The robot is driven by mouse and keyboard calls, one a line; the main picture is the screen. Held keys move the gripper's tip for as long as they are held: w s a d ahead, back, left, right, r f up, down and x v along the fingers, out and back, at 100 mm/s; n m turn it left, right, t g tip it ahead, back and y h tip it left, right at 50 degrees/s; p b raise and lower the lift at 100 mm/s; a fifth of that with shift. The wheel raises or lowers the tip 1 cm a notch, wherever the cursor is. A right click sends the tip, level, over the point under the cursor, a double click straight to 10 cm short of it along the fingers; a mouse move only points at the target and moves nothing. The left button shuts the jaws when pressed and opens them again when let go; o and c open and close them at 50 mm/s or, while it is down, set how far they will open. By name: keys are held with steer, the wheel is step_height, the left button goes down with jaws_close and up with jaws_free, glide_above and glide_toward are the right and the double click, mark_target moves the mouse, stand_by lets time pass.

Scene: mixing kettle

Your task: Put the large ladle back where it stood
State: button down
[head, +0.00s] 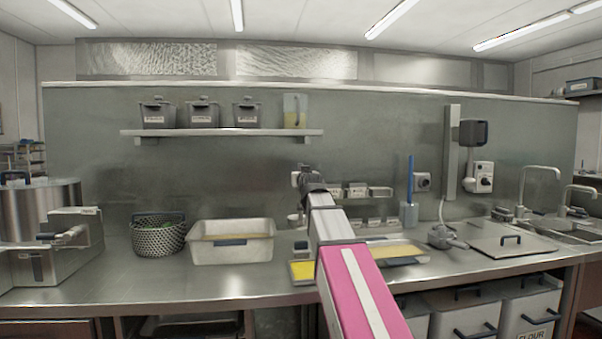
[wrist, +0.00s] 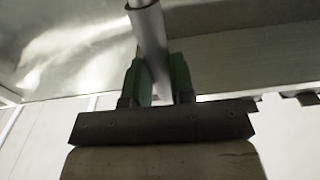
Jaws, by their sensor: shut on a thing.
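My gripper (wrist: 160,76) shows in the wrist view with its two green finger pads closed on a smooth grey metal shaft, which I take for the handle of the large ladle (wrist: 149,38). The shaft passes between the pads and ends in a round, tube-like end at the top of the view. The ladle's bowl is not visible in either view. In the head view my arm reaches over the counter towards the back wall, and my gripper is hidden at its far end. An upright blue handle (head: 410,178) stands in a pale blue holder (head: 409,215) to the right.
On the steel counter (head: 232,286) stand a perforated basket (head: 158,238), a white tub (head: 232,250) and a large kettle (head: 60,208) at far left. A shelf (head: 222,133) with dark bins hangs above. Sink taps (head: 538,190) are at right. The front middle-left counter is clear.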

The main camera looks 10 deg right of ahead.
step_height(320, 180, down, 7)
stand_by(0.6)
steer(key=shift+f, duration=0.45)
stand_by(0.5)
steer(key=shift+c, duration=2.1)
jaws_free()
steer(key=shift+s, duration=0.15)
steer(key=s, duration=0.7)
steer(key=shift+s+f, duration=0.15)
steer(key=shift+s, duration=0.25)
steer(key=shift+d, duration=0.1)
